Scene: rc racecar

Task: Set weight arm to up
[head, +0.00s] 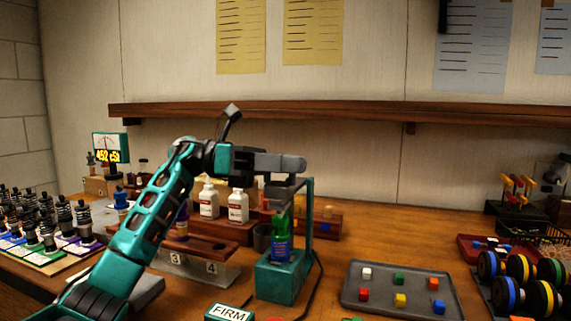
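A teal test stand (283,276) stands on the bench at the centre, with a thin teal upright frame on its right side. A green and blue container (281,241) sits in it. My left gripper (293,163) is level above the stand, pointing right, with its grey tip close to the top of the frame. I see the gripper from its side, so I cannot tell whether its fingers are apart or touch the stand. I cannot clearly make out the weight arm; the gripper may hide it. My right gripper is not in view.
White bottles (238,207) and a wooden rack (205,246) stand left of the stand. A grey tray (381,305) with several coloured cubes lies to the right. Wheels (521,270) are at far right, shocks (47,229) at far left. A shelf (345,113) crosses the wall.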

